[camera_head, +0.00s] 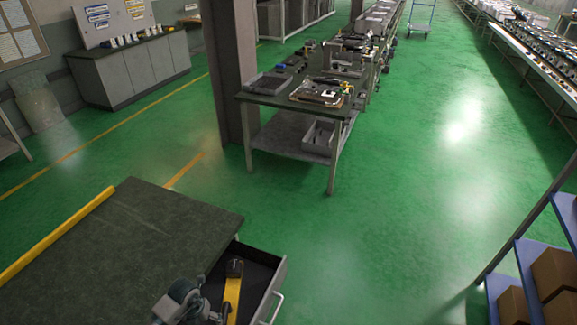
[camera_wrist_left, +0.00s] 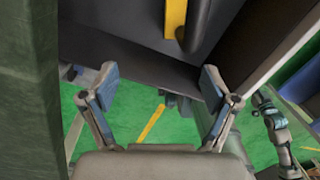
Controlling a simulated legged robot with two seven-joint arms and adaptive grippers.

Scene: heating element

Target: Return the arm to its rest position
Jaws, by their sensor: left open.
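My left gripper (camera_head: 200,312) is at the bottom edge of the head view, beside the open drawer (camera_head: 276,292) of a dark-topped workbench (camera_head: 130,245). In the left wrist view the left gripper (camera_wrist_left: 158,84) has its two fingers spread wide, with nothing between them. A yellow and black item (camera_head: 233,288) lies in the drawer. Part of it, a yellow strip with a dark rounded bar, also shows at the top of the left wrist view (camera_wrist_left: 176,18), beyond the fingertips and apart from them. My right gripper cannot be made out.
A yellow bar (camera_head: 55,236) runs along the workbench's left edge. A second table (camera_head: 290,100) with trays and tools stands beyond, beside a column (camera_head: 233,70). Blue shelves with boxes (camera_head: 553,271) stand at right. Green floor between them is clear.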

